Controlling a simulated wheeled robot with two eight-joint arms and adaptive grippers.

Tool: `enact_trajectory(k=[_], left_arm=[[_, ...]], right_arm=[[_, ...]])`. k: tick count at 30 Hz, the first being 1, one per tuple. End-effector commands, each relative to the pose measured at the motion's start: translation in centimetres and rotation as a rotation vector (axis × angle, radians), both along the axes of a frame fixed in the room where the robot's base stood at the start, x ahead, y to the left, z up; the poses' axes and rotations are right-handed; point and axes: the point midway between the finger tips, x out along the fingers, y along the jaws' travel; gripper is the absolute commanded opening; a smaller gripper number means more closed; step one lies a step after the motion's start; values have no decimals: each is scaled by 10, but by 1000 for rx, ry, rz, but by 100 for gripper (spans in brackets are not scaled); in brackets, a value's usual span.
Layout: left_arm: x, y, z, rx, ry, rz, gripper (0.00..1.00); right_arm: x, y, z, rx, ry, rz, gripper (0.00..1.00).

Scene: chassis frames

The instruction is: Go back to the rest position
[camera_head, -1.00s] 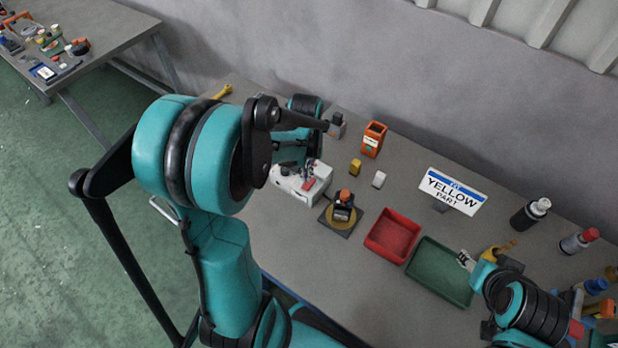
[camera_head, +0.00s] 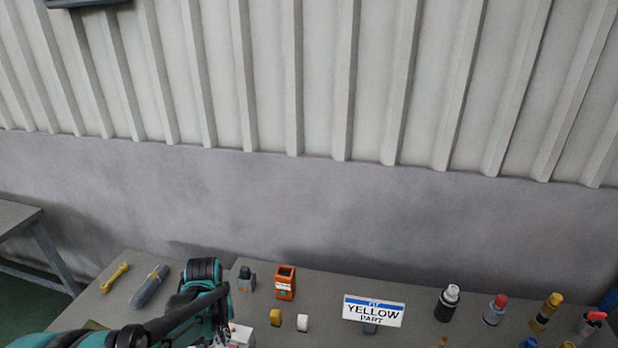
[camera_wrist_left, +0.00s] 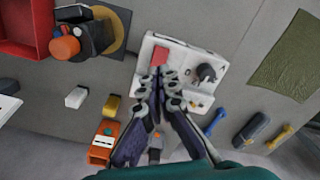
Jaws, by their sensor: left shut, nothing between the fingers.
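My left gripper (camera_wrist_left: 163,75) is shut and empty in the left wrist view. Its fingertips overlap the near edge of a white fixture (camera_wrist_left: 205,62) with a red block on it; I cannot tell the height between them. In the head view my left arm comes in at the bottom left, and its fingertips are hidden or out of frame. The white fixture shows only partly there (camera_head: 241,334), beside the arm. My right gripper and arm are not in view.
A yellow block (camera_head: 275,317), a white block (camera_head: 302,322), an orange bin (camera_head: 285,282) and a YELLOW PART sign (camera_head: 373,311) stand right of my left arm. Several bottles stand farther right. A red tray (camera_wrist_left: 22,45) shows in the wrist view. A wall is behind the table.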

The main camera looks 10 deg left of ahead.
Motion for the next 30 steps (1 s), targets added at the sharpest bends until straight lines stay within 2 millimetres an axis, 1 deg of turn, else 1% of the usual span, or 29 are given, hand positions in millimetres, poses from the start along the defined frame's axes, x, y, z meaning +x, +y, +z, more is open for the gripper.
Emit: enact_trajectory(k=[5, 11, 14, 18, 24, 30], left_arm=[[-10, -19, 9, 21, -81, -63, 0], [-34, -54, 21, 63, -259, -194, 0], [-48, -70, 22, 84, -350, -259, 0], [-66, -89, 18, 109, -469, -340, 0], [-82, -104, 11, 130, -577, -410, 0], [-85, -107, 12, 137, -606, -428, 0]], right_arm=[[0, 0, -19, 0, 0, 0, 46], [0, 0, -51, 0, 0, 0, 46], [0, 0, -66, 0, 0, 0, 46], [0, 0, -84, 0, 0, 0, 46], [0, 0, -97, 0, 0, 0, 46], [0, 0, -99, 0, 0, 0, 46]])
